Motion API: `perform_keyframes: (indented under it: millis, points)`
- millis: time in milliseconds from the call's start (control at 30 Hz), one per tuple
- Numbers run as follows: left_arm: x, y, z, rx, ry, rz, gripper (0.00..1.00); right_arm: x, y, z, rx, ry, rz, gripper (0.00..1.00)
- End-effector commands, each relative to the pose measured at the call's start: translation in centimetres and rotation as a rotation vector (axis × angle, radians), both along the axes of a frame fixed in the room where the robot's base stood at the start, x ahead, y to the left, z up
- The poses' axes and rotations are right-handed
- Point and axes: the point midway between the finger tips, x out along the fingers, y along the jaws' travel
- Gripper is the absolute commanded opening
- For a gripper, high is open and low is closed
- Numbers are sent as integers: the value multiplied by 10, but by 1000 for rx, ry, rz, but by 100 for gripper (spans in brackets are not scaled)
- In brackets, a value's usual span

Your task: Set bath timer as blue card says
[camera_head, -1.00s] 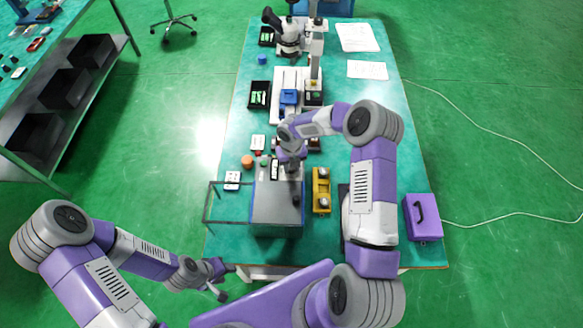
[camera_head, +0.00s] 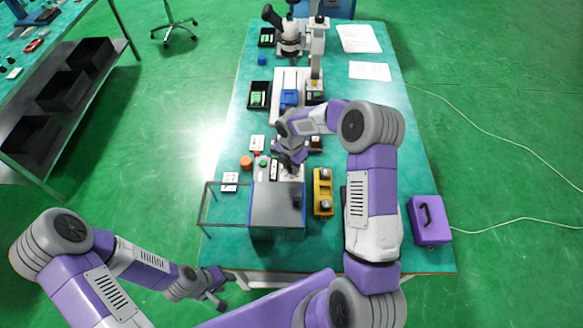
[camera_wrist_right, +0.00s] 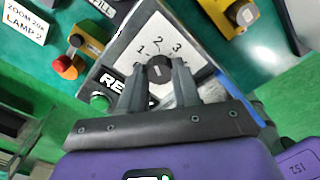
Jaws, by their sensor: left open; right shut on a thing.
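The bath timer is a white dial plate (camera_wrist_right: 185,50) marked 1, 2 and 3 around a dark round knob (camera_wrist_right: 159,69) in the right wrist view. My right gripper (camera_wrist_right: 158,76) is shut on the knob, one finger on each side. The knob's pointer is hard to make out. In the head view, my right gripper (camera_head: 290,163) is at the back of the grey-topped bath unit (camera_head: 277,205) and hides the dial. White cards (camera_head: 230,180) lie left of the unit; I cannot tell which is the blue card. My left gripper (camera_head: 217,291) is open and empty off the table's front edge.
A green button (camera_wrist_right: 100,101) sits beside the dial. A glass-like frame (camera_head: 209,205) stands left of the unit, a yellow block (camera_head: 323,193) right of it. A purple case (camera_head: 428,220) is at the table's right edge. A microscope (camera_head: 289,38) stands at the back.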

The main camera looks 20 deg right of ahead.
Motion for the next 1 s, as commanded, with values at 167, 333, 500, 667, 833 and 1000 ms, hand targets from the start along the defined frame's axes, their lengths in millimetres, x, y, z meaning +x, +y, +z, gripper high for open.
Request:
perform_keyframes:
  millis: [167, 333, 500, 667, 833, 1000]
  points:
    - [0, 0, -11, 0, 0, 0, 43, 0, 1, -1, 0, 0, -169, 1]
    - [0, 0, -18, 0, 0, 0, 43, 1, 1, -1, -1, 0, -329, 1]
    - [0, 0, -25, 0, 0, 0, 43, 1, 1, -1, -1, 0, -490, 1]
    - [0, 0, -31, 0, 0, 0, 43, 1, 1, -1, 0, -1, -643, 1]
    - [0, 0, -37, 0, 0, 0, 43, 2, 1, -1, 1, -2, -804, 1]
    - [0, 0, -42, 0, 0, 0, 43, 2, 1, -1, 0, -1, -965, 1]
